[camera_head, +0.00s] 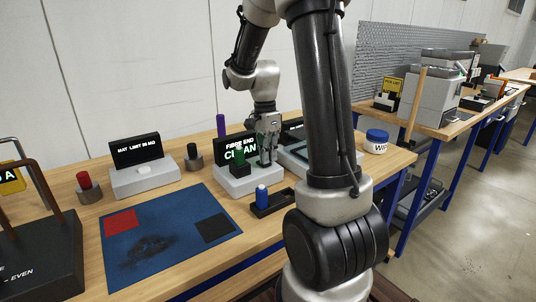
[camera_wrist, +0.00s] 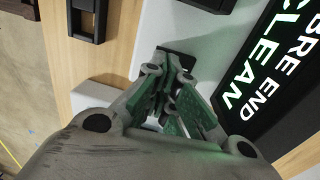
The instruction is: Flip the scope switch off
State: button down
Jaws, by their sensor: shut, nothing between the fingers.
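The scope (camera_head: 246,183) is a light grey base with a black screen (camera_head: 236,149) that reads "FIBRE END CLEAN". The screen (camera_wrist: 270,75) also shows at the right of the wrist view. My gripper (camera_head: 266,160) points down over the right part of the scope base, to the right of the lettering. In the wrist view my gripper (camera_wrist: 170,78) is shut and empty, with its tips over or near a small black part (camera_wrist: 178,58) on the pale base. This part may be the switch; the fingers partly hide it, and I cannot tell its position or whether I touch it.
A green-topped piece (camera_head: 239,162) stands at the screen's front. A black holder with a blue-capped piece (camera_head: 262,195) sits just in front of the scope. A blue mat (camera_head: 170,240) lies front left. A grey unit reading "MAT LIMIT" (camera_head: 143,180) stands left.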

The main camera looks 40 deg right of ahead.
jog(key=shift+f, duration=0.1)
jog(key=shift+w, duration=0.1)
jog(key=shift+w, duration=0.6)
jog(key=shift+r, duration=0.3)
notch_tip(320, 180, up, 14)
jog(key=s, duration=0.2)
jog(key=shift+f, duration=0.2)
dwell(0.5)
